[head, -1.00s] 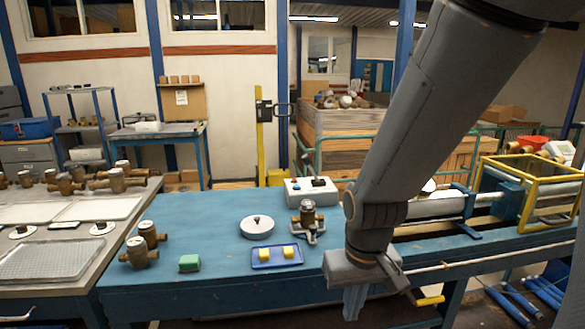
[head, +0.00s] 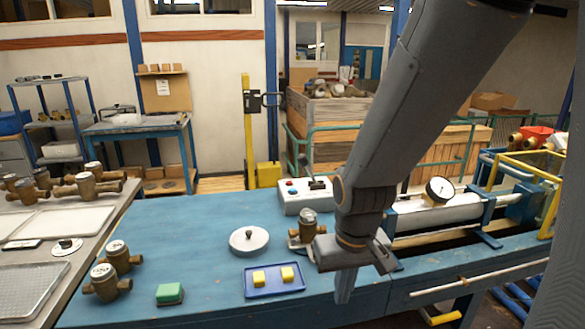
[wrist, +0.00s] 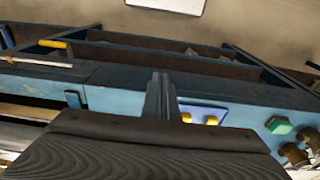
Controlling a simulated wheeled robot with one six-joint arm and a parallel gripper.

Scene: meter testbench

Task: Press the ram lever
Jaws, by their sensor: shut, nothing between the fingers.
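A grey control box (head: 305,199) stands at the back of the blue bench, with a red button and a dark switch. A thin lever with a dark knob (head: 303,159) rises at its back; I cannot tell for certain that it is the ram lever. The long ram cylinder (head: 440,214) with a round gauge lies on the right. My gripper (head: 343,296) points down over the bench's front part, apart from the box and lever. It is shut and empty; its fingers also show in the wrist view (wrist: 160,90). The wrist view does not show the box.
A brass meter (head: 309,224) stands on a fixture beside my gripper. A blue tray (head: 262,293) with two yellow blocks, a round lidded disc (head: 249,240), a green-topped block (head: 170,292) and brass meters (head: 118,257) are on the bench. Its back left is clear.

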